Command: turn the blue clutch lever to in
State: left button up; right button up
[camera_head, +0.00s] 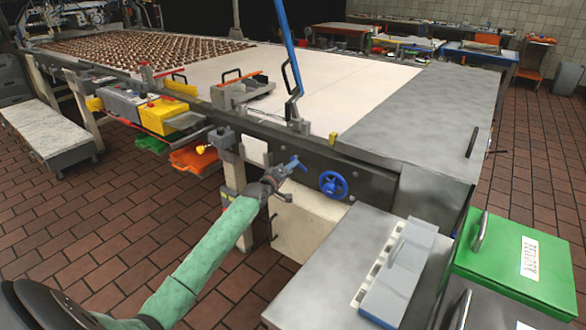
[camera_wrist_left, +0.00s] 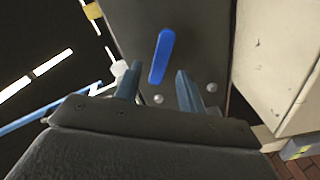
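The blue clutch lever (camera_wrist_left: 161,57) shows in the left wrist view as a short, slightly tilted blue bar on a dark panel. In the head view, a small blue piece (camera_head: 293,164) at the front of the machine, just past my gripper, appears to be the same lever. My left gripper (camera_head: 282,180) is by the machine's front side. In the left wrist view its two fingers (camera_wrist_left: 157,72) are apart, with the lever in the gap between and ahead of them. Contact cannot be told. My right gripper is not in view.
A blue handwheel (camera_head: 333,184) sits right of my left gripper. A tall blue lever (camera_head: 289,50) rises from the machine. A yellow box (camera_head: 163,115) and an orange tray (camera_head: 192,158) are at the left. A grey cabinet (camera_head: 325,275) stands in front, beside a green-lidded box (camera_head: 500,250).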

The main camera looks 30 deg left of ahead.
pick_arm(q)
jog(key=s, duration=0.5)
jog(key=shift+s+a+b, duration=0.2)
jog(key=shift+s+b, duration=0.05)
jog(key=shift+b, duration=0.05)
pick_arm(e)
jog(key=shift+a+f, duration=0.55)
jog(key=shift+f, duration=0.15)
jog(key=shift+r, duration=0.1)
pick_arm(q)
jog(key=shift+f, duration=0.1)
